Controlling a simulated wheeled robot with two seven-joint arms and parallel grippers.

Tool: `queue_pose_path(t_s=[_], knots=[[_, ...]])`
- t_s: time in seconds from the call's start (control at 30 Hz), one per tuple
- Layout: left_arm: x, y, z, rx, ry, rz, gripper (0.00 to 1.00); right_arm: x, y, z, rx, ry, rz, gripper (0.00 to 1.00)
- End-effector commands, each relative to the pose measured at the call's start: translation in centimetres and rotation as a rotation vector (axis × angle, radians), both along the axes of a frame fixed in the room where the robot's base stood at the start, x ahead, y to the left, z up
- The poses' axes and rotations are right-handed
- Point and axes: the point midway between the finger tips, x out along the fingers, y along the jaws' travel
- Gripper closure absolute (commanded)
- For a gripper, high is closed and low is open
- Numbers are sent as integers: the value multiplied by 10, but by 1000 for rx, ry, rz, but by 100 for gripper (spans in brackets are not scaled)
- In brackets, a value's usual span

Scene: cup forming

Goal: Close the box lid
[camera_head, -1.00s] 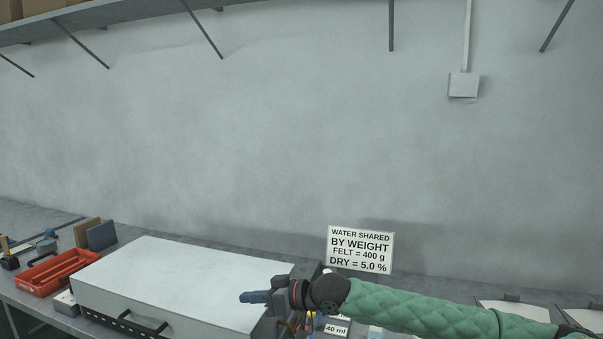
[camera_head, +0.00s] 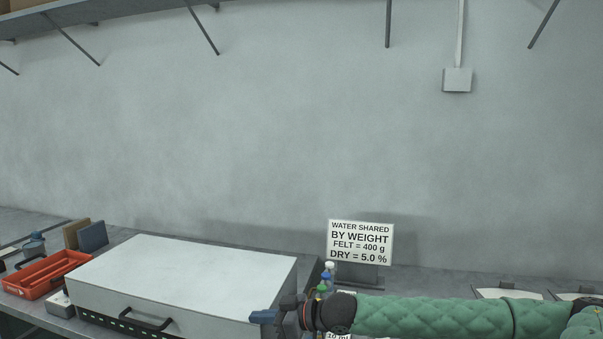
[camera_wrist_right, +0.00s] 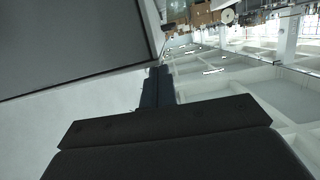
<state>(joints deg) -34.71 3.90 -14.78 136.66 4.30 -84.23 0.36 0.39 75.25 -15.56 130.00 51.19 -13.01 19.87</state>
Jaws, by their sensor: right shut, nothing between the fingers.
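The box (camera_head: 150,308) is a wide pale case on the bench at the lower left of the head view, with a dark handle on its front. Its white lid (camera_head: 185,270) lies flat over the top and looks down; no gap shows. My right gripper (camera_head: 262,317) is shut and empty, pointing left at the box's front right corner, just below the lid's top level. I cannot tell if it touches. In the right wrist view the shut fingers (camera_wrist_right: 157,88) show beside pale surfaces. My left gripper is out of view.
A red tray (camera_head: 50,275) stands left of the box, with brown and blue blocks (camera_head: 93,236) behind it. A lettered sign (camera_head: 360,243) and small bottles (camera_head: 326,275) stand to the right.

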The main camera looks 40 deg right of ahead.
Motion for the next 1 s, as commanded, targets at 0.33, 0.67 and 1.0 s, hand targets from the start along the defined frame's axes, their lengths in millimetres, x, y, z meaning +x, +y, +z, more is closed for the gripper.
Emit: queue_pose_path(t_s=[0.33,0.67,1.0], knots=[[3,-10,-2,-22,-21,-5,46,-4,-7,-10,-41,-29,0,100],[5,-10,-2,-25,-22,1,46,-4,-7,-14,-45,-25,0,100],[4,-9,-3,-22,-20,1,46,-5,-7,-16,-45,-20,-1,100]])
